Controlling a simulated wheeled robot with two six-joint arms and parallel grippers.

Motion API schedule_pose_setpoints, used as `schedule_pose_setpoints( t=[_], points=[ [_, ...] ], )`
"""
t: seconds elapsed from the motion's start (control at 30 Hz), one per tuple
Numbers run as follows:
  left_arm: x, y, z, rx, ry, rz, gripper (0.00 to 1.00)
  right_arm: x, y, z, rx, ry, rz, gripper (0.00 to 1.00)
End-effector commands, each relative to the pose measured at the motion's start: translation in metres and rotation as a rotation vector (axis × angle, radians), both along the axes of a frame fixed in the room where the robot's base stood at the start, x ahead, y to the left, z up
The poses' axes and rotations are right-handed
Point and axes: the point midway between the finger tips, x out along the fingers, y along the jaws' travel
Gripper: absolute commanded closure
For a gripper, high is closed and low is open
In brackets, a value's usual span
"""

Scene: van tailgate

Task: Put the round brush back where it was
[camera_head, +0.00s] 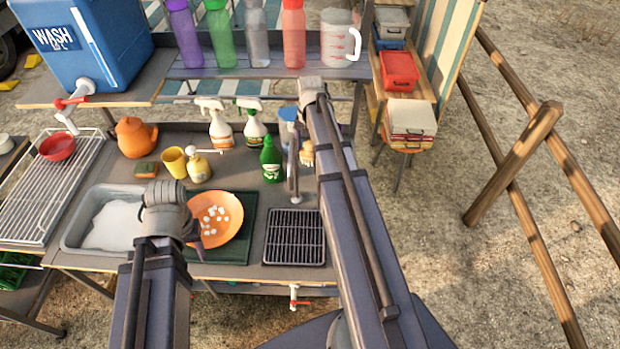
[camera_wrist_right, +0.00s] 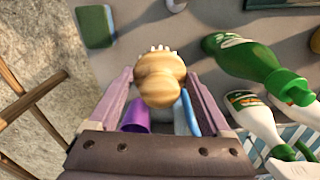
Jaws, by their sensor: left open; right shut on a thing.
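The round brush (camera_wrist_right: 160,85) has a pale wooden knob and light bristles. In the right wrist view it sits between the two fingers of my right gripper (camera_wrist_right: 160,78), which is shut on it. In the head view the brush (camera_head: 306,153) shows at the back right of the counter, beside the tap (camera_head: 294,172). The right arm hides part of that area, and I cannot tell whether the brush touches the counter. My left gripper (camera_head: 186,226) is open beside the orange plate (camera_head: 218,218); its fingers are mostly hidden.
A green bottle (camera_head: 271,160), spray bottles (camera_head: 219,130) and a blue cup (camera_head: 288,122) stand left of the brush. A dark grate (camera_head: 294,238) lies in front. The sink basin (camera_head: 110,222) is at the left. Several bottles line the shelf above.

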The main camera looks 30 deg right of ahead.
Motion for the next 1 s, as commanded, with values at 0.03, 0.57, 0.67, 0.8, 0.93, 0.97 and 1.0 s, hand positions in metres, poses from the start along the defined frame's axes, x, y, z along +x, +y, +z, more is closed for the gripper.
schedule_pose_setpoints(
  t=[0.03, 0.57, 0.67, 0.8, 0.93, 0.97, 1.0],
  points=[
    [0.0, 0.0, -0.019, 0.0, 0.0, 0.0, 0.5, 0.0, 0.0, -0.019, 0.0, 0.0, 0.0, 0.62],
    [0.0, 0.0, -0.061, 0.0, 0.0, 0.002, 0.5, 0.0, 0.0, -0.061, 0.0, 0.0, 0.0, 0.62],
    [0.0, 0.0, -0.068, 0.0, 0.0, 0.002, 0.5, 0.0, 0.0, -0.068, 0.0, 0.0, 0.0, 0.62],
    [0.0, 0.0, -0.087, 0.0, 0.0, 0.002, 0.5, 0.0, 0.0, -0.087, 0.0, 0.0, 0.0, 0.62],
    [0.0, 0.0, -0.103, 0.0, 0.0, 0.002, 0.5, 0.0, 0.0, -0.103, 0.0, 0.0, 0.0, 0.62],
    [0.0, 0.0, -0.105, 0.0, 0.0, 0.002, 0.5, 0.0, 0.0, -0.105, 0.0, 0.0, 0.0, 0.62],
    [0.0, 0.0, -0.106, 0.0, 0.0, 0.002, 0.5, 0.0, 0.0, -0.106, 0.0, 0.0, 0.0, 0.62]
  ],
)
